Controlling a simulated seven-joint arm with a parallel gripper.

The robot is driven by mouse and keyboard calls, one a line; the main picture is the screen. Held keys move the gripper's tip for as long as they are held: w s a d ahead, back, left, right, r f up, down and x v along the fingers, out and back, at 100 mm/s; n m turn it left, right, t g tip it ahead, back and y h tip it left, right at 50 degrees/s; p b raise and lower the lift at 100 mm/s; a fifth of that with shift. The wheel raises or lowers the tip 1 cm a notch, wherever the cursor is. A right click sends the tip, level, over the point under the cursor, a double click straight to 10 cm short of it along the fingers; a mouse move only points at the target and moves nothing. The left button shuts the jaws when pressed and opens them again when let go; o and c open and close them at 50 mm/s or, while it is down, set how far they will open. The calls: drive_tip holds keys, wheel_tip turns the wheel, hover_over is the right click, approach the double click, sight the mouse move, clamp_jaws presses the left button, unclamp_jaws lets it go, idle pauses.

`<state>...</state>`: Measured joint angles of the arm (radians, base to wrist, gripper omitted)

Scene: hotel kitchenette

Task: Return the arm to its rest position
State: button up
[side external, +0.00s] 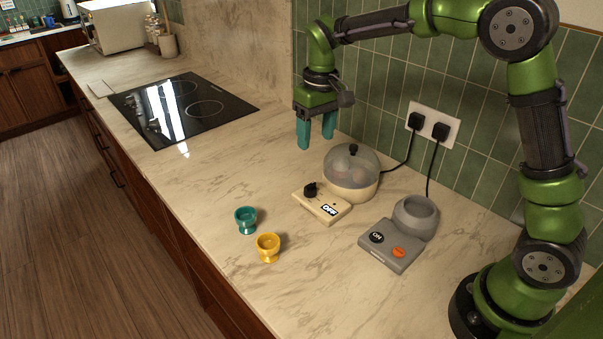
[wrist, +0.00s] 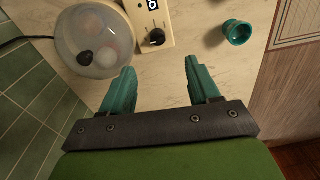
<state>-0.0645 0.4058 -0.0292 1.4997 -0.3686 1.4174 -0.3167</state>
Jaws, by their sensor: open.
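My gripper (side external: 316,138) has two teal fingers. It is open and empty, hanging above the counter behind and to the left of the domed egg cooker in the side view. In the wrist view my gripper (wrist: 154,90) shows its fingers spread apart with bare counter between them. My green and black arm reaches over from the base at the right.
An egg cooker (side external: 352,175) with a clear lid stands beside its switch box (side external: 322,205), marked OFF. Teal (side external: 245,219) and yellow (side external: 268,247) egg cups stand in front. A hob (side external: 180,108) lies left. Green tiles bound the back.

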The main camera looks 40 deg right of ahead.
drive_tip(key=s+r+m+t, duration=0.1)
drive_tip(key=s+r+t, duration=0.2)
drive_tip(key=s, duration=0.8)
drive_tip(key=s+r+m+t+y, duration=0.1)
drive_tip(key=s+r+m+t, duration=0.1)
drive_tip(key=s, duration=0.9)
drive_tip(key=shift+a+r+t+y, duration=0.3)
drive_tip(key=shift+a+r+t, duration=0.2)
drive_tip(key=shift+t, duration=0.3)
